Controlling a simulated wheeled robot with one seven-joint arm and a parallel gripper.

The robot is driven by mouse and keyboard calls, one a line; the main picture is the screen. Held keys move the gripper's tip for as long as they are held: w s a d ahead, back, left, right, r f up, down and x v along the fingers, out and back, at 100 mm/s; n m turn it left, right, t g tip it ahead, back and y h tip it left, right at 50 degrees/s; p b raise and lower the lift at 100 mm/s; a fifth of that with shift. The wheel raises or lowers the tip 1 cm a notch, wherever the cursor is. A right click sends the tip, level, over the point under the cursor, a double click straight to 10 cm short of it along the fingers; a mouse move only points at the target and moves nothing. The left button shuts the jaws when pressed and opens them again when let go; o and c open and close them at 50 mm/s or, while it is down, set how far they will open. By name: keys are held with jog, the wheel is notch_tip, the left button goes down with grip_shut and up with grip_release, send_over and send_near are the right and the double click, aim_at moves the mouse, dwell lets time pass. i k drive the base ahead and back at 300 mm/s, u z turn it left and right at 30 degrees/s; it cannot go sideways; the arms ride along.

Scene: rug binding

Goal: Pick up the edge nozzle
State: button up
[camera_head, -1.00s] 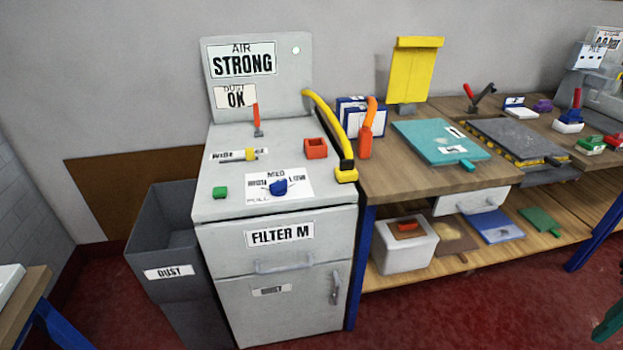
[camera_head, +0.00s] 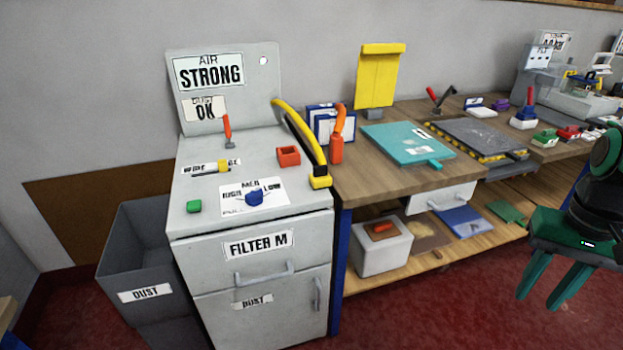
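No part is plainly marked as the edge nozzle. A yellow and black hose (camera_head: 303,133) arches down to a yellow block (camera_head: 321,182) at the cabinet's right edge. An orange curved piece (camera_head: 337,140) stands on the bench just right of the hose. My green gripper (camera_head: 540,298) is at the lower right, fingers pointing down and apart, empty, far from the cabinet.
An orange square cup (camera_head: 288,156), a blue knob (camera_head: 254,198), a green button (camera_head: 194,206) and a red-handled tool (camera_head: 227,131) are on the cabinet. A grey dust bin (camera_head: 145,240) stands left. The wooden bench (camera_head: 375,182) carries a teal board (camera_head: 405,143). Red floor is open in front.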

aim_at(321, 178)
jog(key=i, duration=0.95)
jog(key=z, duration=0.05)
